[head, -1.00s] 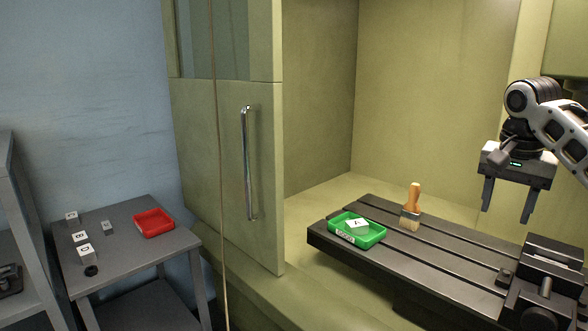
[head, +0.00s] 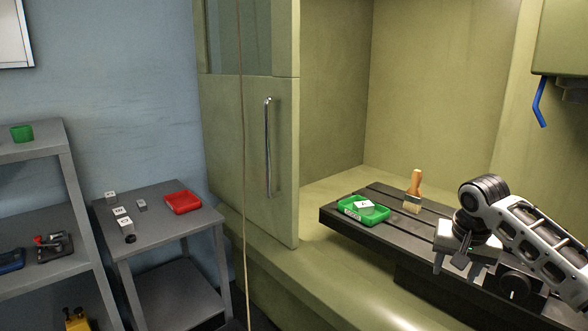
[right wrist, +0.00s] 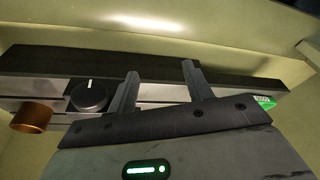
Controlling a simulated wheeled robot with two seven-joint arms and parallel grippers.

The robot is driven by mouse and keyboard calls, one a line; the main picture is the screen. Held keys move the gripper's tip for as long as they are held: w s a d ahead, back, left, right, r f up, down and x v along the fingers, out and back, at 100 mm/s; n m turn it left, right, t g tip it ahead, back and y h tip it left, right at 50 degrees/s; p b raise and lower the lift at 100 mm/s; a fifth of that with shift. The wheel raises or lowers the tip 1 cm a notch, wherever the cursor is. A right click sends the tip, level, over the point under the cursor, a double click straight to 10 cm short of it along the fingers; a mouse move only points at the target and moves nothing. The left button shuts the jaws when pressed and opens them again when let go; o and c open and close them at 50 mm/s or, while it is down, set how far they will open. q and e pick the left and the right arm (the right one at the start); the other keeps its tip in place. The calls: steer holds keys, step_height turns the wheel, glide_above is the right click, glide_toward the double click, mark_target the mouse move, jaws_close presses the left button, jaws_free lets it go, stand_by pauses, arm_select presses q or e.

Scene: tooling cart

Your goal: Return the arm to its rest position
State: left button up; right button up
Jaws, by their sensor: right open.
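My right gripper (head: 463,268) is at the lower right of the head view, in front of the machine's dark slotted bed (head: 330,218). Its jaws are apart with nothing between them. In the right wrist view the two fingers (right wrist: 160,82) stand apart against the dark bed (right wrist: 120,62). My right arm comes in from the right edge and hides part of the bed. My left gripper is not in view.
A green tray (head: 380,214) with a white tag and an upright brush (head: 414,190) are on the bed. A black knob (right wrist: 90,95) shows in the right wrist view. A side table (head: 165,233) holds a red tray (head: 183,203) and several small blocks. A cabinet door (head: 235,150) stands left.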

steer(key=s+a+f+n+t+y, duration=0.1)
steer(key=s+a+f+n+y, duration=0.2)
steer(key=a+f, duration=0.65)
steer(key=s+a+f+n+t+y, duration=0.1)
steer(key=s+a+f+n+t, duration=0.15)
steer(key=s+a+f, duration=0.7)
steer(key=s+f+n+t, duration=0.1)
steer(key=s+f, duration=0.1)
steer(key=s, duration=0.5)
steer(key=s+f+n+t, duration=0.1)
steer(key=s+f+t, duration=0.1)
steer(key=s, duration=0.5)
steer(key=shift+s+a+f+n, duration=0.2)
steer(key=shift+s+f+n, duration=0.2)
steer(key=shift+f, duration=0.45)
steer(key=shift+t, duration=0.25)
